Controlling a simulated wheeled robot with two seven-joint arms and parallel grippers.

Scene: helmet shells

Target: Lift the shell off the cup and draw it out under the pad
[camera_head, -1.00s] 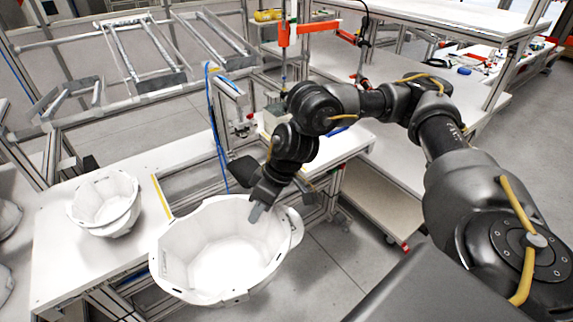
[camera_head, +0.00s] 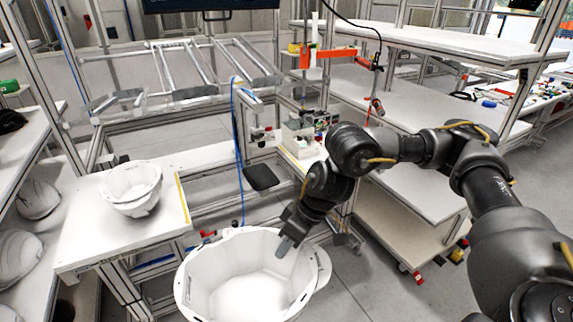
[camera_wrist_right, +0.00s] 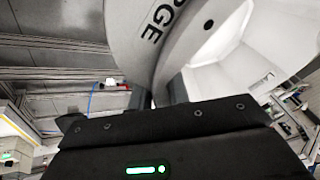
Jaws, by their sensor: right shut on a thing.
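A large white helmet shell (camera_head: 208,285) hangs open side up at the bottom centre of the head view. My right gripper (camera_head: 287,245) is shut on its rim at the upper right. In the right wrist view the shell's rim (camera_wrist_right: 180,40), with dark lettering, passes between the fingers of my right gripper (camera_wrist_right: 158,95). A flat dark pad (camera_head: 262,177) is beyond the shell and above it in the picture, apart from it. I cannot make out the cup. My left gripper is out of view.
A white table (camera_head: 95,245) at the left carries nested white shells (camera_head: 132,188). More shells (camera_head: 38,197) lie on a left shelf.

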